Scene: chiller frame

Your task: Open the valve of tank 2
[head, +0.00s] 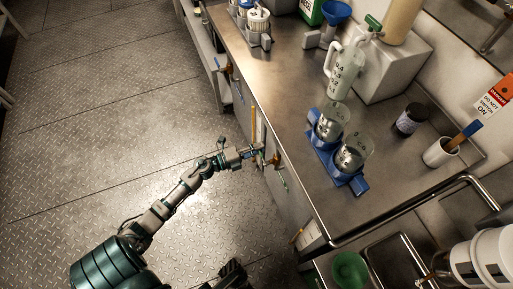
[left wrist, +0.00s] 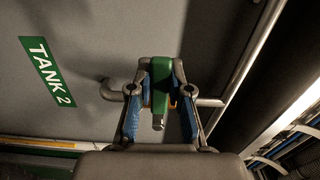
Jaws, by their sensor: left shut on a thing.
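The left wrist view shows a green sign reading TANK 2 (left wrist: 47,72) on a grey panel. To its right, a green valve handle (left wrist: 160,85) stands in front of a horizontal metal pipe (left wrist: 205,101). My left gripper (left wrist: 160,68) has its blue-padded fingers on both sides of the handle and is shut on it. In the head view, my left gripper (head: 256,154) is at the front of the counter, beside brass valve fittings (head: 273,160). The held handle is hard to make out there. My right gripper is not seen.
The steel counter (head: 285,95) carries a blue rack (head: 349,182) with beakers, a jug (head: 342,75) and a dark jar (head: 410,120). Another valve with a blue part (head: 228,67) sits farther along its front. The metal floor (head: 110,120) at left is clear.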

